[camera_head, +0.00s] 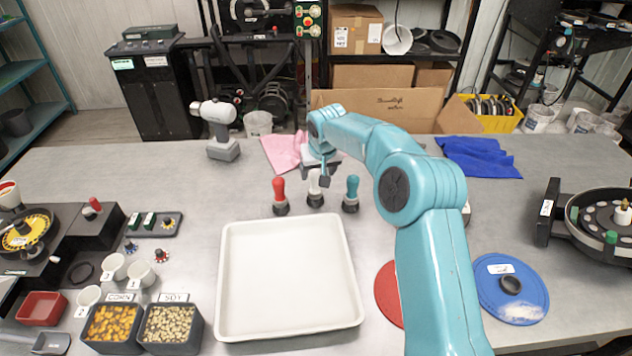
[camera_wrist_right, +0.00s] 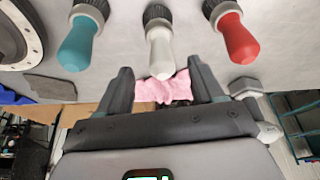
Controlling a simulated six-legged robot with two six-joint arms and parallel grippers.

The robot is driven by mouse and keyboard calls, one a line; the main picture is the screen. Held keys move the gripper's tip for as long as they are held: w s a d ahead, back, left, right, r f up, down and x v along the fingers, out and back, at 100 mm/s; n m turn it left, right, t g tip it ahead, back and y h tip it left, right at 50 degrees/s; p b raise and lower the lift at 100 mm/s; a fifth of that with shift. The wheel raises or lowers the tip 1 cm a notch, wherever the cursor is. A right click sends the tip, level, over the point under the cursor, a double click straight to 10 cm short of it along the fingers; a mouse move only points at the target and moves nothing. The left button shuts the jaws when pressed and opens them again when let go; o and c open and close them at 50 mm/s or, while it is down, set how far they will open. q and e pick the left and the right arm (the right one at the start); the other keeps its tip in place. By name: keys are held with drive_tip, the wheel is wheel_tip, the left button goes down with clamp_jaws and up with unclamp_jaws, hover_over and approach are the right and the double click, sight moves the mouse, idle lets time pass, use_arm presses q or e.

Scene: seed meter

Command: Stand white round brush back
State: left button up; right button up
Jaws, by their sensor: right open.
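The white round brush (camera_head: 314,183) stands handle up on its dark bristle head on the grey table, between the red brush (camera_head: 279,190) and the teal brush (camera_head: 351,188). My right gripper (camera_head: 322,172) is just behind the white brush and open. In the right wrist view, the white handle (camera_wrist_right: 160,52) points toward the gap between the two open fingers (camera_wrist_right: 160,75). I cannot tell whether the handle is between the fingertips or short of them. My left gripper is out of view.
A white tray (camera_head: 228,280) lies in front of the brushes. A pink cloth (camera_head: 280,151) and a grey drill (camera_head: 217,128) are behind. A red disc (camera_head: 387,292) and a blue lid (camera_head: 497,300) lie to the right. Seed bins (camera_head: 112,327) are front left.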

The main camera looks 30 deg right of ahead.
drive_tip(key=v, duration=0.5)
drive_tip(key=shift+r+b, duration=0.2)
drive_tip(key=shift+b, duration=0.1)
drive_tip(key=shift+w+f, duration=0.1)
drive_tip(key=shift+s, duration=0.25)
